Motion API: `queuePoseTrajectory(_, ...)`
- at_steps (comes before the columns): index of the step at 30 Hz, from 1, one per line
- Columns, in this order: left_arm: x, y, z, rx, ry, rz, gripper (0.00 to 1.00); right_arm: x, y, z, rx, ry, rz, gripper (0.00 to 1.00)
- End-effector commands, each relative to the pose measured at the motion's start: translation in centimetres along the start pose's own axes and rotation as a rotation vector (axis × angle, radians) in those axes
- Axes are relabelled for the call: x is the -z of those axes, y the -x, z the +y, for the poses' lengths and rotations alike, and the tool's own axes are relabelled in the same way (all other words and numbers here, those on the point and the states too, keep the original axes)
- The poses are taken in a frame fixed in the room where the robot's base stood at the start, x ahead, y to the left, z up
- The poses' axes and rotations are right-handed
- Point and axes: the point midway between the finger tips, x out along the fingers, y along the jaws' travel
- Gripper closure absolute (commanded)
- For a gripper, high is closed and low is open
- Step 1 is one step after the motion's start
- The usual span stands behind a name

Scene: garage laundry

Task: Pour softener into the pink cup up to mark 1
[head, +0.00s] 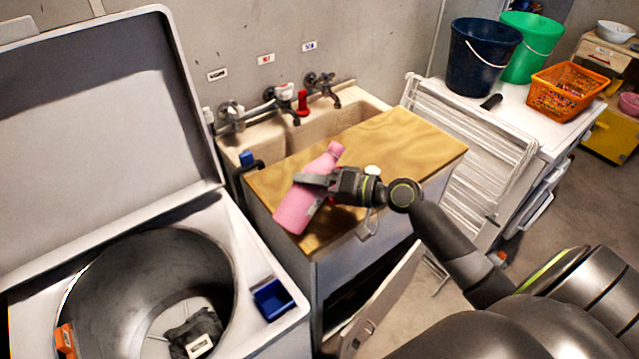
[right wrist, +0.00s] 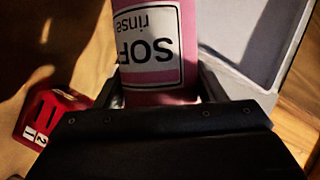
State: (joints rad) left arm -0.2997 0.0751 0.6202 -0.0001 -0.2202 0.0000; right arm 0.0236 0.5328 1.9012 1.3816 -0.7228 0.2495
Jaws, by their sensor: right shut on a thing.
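The pink softener bottle (head: 305,195) is tilted over the wooden worktop, its neck up and to the right in the head view. My right gripper (head: 318,181) is shut around its upper body. In the right wrist view the bottle (right wrist: 153,50) fills the jaws, with its label upside down, reading "SOF" and "rinse". A small red item with white marks, one like a 2, (right wrist: 48,117) lies at the left there; I cannot tell what it is. No pink cup can be made out for sure. My left gripper is out of view.
An open top-loading washer with a dark drum (head: 150,285) and a blue compartment (head: 273,298) stands at left. Behind the wooden worktop (head: 410,140) is a sink (head: 335,120) with taps. A drying rack (head: 465,150), buckets (head: 480,58) and an orange basket (head: 567,92) are at right.

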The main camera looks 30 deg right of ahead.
Motion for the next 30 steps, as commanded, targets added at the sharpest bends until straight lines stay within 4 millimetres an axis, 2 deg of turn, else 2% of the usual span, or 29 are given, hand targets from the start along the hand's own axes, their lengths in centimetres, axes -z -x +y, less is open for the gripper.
queuePoseTrajectory(13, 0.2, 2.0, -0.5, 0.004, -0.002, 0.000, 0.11, 0.4, 0.1, -2.7, 0.095, -0.225, 0.000, 0.76)
queuePoseTrajectory(30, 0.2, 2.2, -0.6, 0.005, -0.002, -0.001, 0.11, 0.4, 0.1, -3.0, 0.113, -0.268, 0.000, 0.76)
